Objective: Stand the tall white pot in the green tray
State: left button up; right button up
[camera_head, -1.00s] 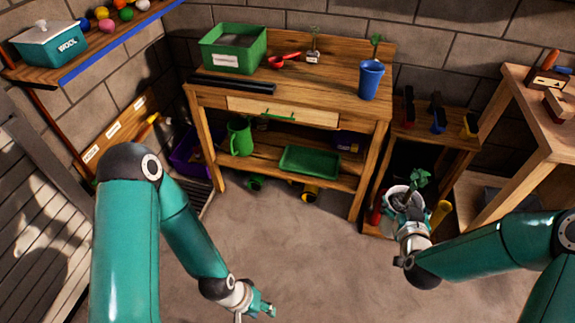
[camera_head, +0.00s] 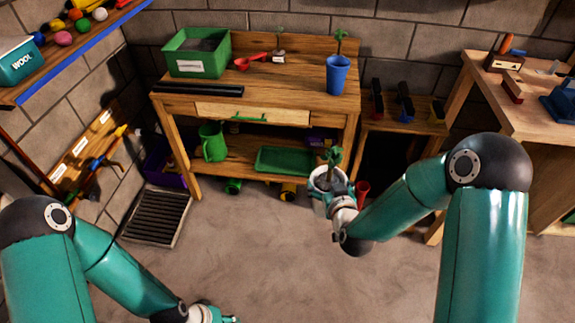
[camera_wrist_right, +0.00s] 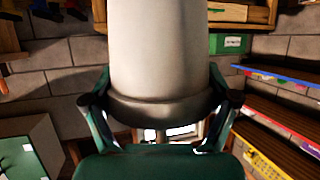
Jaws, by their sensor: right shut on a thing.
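The tall white pot (camera_head: 318,195), with a green plant in it, is held by my right gripper (camera_head: 337,189). It is in front of the bench's right end, off the floor as far as I can tell. In the right wrist view the pale pot (camera_wrist_right: 158,50) fills the middle, with the fingers (camera_wrist_right: 160,103) shut around its darker band. The green tray (camera_head: 285,159) lies on the bench's lower shelf, left of and behind the pot, and looks empty. My left gripper (camera_head: 222,317) is at the bottom edge, partly cut off, its fingers unclear.
The bench's right front leg (camera_head: 343,150) stands close behind the pot. The bench top (camera_head: 290,95) overhangs the lower shelf. A green jug (camera_head: 212,142) stands left of the tray. A red cup (camera_head: 362,190) is right of the pot. The floor in front (camera_head: 240,225) is clear.

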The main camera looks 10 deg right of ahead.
aim_at(291, 164)
jog(key=u, duration=0.1)
jog(key=i, duration=1)
jog(key=z, duration=0.1)
